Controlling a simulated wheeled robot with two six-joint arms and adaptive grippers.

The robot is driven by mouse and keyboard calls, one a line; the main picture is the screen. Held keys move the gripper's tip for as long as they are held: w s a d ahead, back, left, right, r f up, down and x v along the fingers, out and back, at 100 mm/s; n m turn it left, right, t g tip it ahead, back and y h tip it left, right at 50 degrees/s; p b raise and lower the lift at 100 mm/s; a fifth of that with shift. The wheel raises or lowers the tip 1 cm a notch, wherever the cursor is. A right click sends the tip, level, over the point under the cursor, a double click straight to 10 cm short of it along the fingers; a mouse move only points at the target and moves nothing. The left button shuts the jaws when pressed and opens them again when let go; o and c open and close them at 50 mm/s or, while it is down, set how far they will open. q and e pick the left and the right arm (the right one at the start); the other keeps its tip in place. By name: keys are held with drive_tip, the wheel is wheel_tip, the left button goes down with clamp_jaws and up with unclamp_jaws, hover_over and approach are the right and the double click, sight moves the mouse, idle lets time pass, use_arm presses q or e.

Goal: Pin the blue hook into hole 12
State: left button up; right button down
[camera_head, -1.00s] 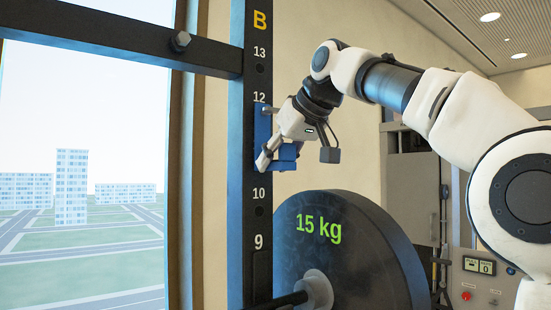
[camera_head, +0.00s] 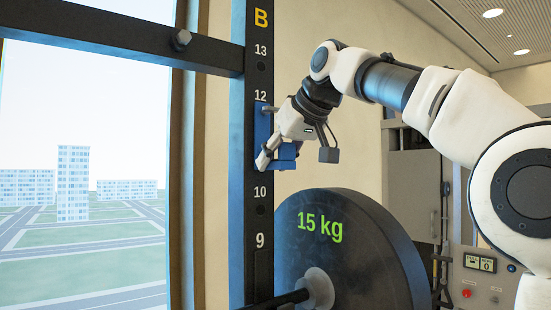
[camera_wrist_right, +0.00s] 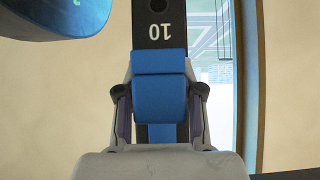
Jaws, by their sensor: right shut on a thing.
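The blue hook (camera_head: 262,128) lies against the front of the black upright marked B (camera_head: 261,220), between the labels 12 and 10. Its upper end is at the level of hole 12, with a small grey pin showing there; I cannot tell whether the pin is seated, and hole 12 itself is hidden. My right gripper (camera_head: 270,156) is shut on the hook's lower projecting part. In the right wrist view, the blue hook (camera_wrist_right: 160,85) sits between both fingers of the right gripper (camera_wrist_right: 160,100), below the 10 label. My left gripper is not in view.
A large black 15 kg plate (camera_head: 345,255) on a bar stands close below the right gripper. A black crossbeam (camera_head: 120,35) with a bolt joins the upright at upper left. A grey cabinet and control panel (camera_head: 480,275) stand at the right.

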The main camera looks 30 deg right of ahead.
drive_tip(key=shift+r, duration=0.15)
idle(0.5)
drive_tip(key=c, duration=0.7)
unclamp_jaws()
drive_tip(key=shift+o, duration=0.2)
drive_tip(key=shift+f, duration=0.2)
